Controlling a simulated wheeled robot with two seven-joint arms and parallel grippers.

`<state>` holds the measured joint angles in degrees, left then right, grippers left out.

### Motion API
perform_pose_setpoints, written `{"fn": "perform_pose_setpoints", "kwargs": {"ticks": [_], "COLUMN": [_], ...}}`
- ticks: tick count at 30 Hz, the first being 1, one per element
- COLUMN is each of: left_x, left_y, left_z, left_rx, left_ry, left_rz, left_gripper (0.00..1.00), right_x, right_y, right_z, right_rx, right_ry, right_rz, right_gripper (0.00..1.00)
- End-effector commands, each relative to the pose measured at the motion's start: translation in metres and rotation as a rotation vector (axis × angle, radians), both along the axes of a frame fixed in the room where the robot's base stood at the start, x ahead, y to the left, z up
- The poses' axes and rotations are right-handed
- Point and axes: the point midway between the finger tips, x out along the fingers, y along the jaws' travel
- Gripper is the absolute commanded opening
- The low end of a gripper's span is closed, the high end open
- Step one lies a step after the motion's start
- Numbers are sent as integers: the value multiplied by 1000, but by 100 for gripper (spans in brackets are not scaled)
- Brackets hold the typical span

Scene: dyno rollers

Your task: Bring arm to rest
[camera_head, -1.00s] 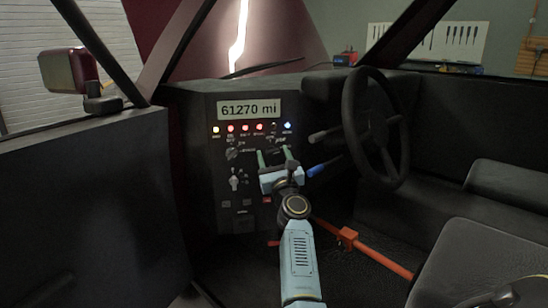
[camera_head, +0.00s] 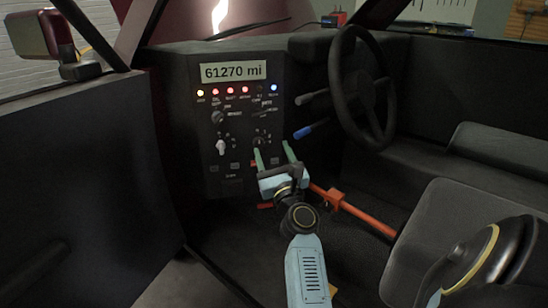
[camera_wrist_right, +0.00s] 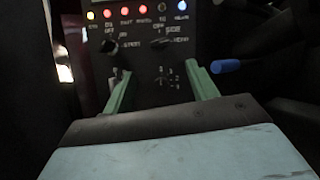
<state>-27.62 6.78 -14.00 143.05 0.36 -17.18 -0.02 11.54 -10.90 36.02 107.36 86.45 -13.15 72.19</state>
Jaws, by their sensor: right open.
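My right gripper (camera_head: 272,157) is open, its two green fingers spread and pointing at the lower part of the dashboard panel (camera_head: 188,120). In the right wrist view the gripper (camera_wrist_right: 163,88) has nothing between its fingers, and a dial (camera_wrist_right: 166,81) on the panel shows beyond the gap. I cannot tell whether the fingertips touch the panel. My right arm (camera_head: 305,265) reaches in from the bottom of the head view. A dark rounded part with a yellow ring (camera_head: 485,258) at the lower right looks like mine. My left gripper is not in view.
The panel carries a display reading 61270 mi (camera_head: 233,71), a row of lights and several knobs. A steering wheel (camera_head: 361,88) and a blue-tipped stalk (camera_head: 303,132) are to the right. An orange bar (camera_head: 365,219) crosses near the arm. A seat (camera_head: 428,235) stands at right.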

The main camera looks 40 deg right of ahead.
Motion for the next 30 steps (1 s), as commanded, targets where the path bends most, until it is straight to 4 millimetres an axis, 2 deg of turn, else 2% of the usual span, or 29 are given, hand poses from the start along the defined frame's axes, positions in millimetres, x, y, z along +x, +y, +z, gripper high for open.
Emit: {"fn": "perform_pose_setpoints", "kwargs": {"ticks": [5,22,26,29,30], "left_x": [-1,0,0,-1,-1], "left_y": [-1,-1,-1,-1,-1], "left_z": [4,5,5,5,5], "left_rx": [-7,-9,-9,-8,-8], "left_ry": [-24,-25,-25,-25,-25], "left_rz": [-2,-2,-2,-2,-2], "left_gripper": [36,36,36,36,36], "right_x": [-6,-6,-7,-10,-13], "right_y": [3,5,27,63,81], "right_z": [-3,-2,3,6,7], "right_rx": [1,-25,-236,-571,-733], "right_ry": [0,12,107,237,288], "right_rz": [0,-2,-21,-55,-73], "right_gripper": [58,58,58,58,58]}}
